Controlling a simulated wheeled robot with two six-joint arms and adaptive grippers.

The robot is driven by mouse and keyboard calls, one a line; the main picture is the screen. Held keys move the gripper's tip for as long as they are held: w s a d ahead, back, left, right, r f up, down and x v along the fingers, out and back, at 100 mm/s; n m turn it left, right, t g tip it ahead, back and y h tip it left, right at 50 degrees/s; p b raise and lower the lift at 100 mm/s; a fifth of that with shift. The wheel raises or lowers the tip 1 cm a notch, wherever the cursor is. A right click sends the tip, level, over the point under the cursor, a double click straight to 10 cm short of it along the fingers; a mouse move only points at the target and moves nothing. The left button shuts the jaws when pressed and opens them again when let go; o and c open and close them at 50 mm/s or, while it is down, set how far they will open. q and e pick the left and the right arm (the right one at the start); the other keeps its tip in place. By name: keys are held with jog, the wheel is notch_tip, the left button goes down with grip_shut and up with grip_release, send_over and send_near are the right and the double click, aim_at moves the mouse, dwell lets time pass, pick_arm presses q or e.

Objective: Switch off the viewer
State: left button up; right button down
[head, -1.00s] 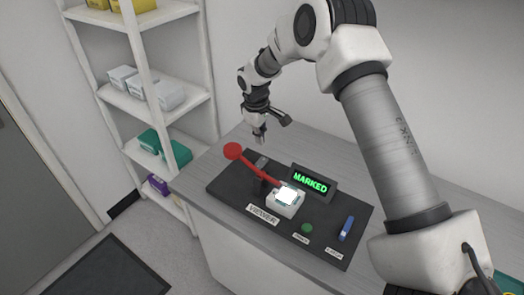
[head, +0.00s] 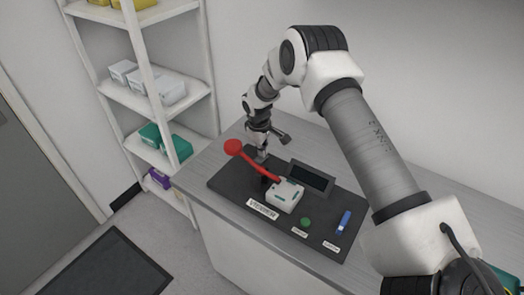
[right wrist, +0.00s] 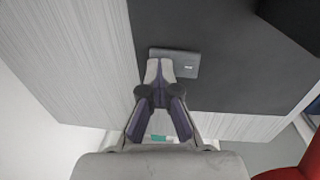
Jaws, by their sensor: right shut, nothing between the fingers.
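The viewer (head: 284,197) is a small white box on a black board, behind a label. Its top is unlit. A red arm with a round red end (head: 234,147) reaches up and left from it; red also shows at the lower right of the right wrist view (right wrist: 300,158). My right gripper (head: 262,158) is shut and empty, pointing down at the board's back left. In the right wrist view its closed fingertips (right wrist: 158,68) are over a grey switch plate (right wrist: 188,64) and partly hide it. I cannot tell whether they touch. My left gripper is not in view.
A display (head: 311,178) behind the viewer is dark. A green button (head: 305,222) and a blue marker-like stick (head: 344,222) are at the board's front right. A white shelf (head: 150,100) stands left of the grey bench (head: 205,150).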

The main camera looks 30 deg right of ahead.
jog(key=shift+s+a, duration=0.1)
jog(key=shift+a, duration=0.05)
jog(key=shift+s+a+r+p, duration=0.15)
jog(key=shift+a+p, duration=0.2)
jog(key=shift+s+a, duration=0.1)
jog(key=shift+a, duration=0.2)
